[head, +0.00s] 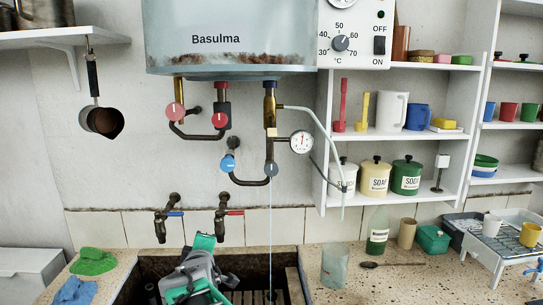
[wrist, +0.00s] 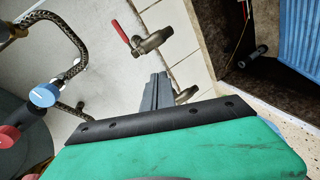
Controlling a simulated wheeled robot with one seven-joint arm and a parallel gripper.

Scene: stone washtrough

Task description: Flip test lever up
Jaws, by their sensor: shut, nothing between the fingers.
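The boiler marked Basulma (head: 225,40) hangs on the wall with pipes and valves below it. A brass valve (head: 270,108) hangs under its right side with a small tan piece (head: 271,132) on it. I cannot tell for sure whether that piece is the test lever. A thin stream of water falls from the fitting below it into the trough. My gripper (wrist: 157,92) is shut and empty in the wrist view, close to the wall taps. In the head view my green and grey gripper body (head: 203,243) is low over the trough, left of the stream, with its fingertips hard to make out.
Two wall taps, one with a blue handle (head: 166,229) and one with a red handle (head: 222,222), are close to my gripper. A dial gauge (head: 301,142) and pale hose (head: 327,130) stick out right of the brass valve. Shelves stand farther right.

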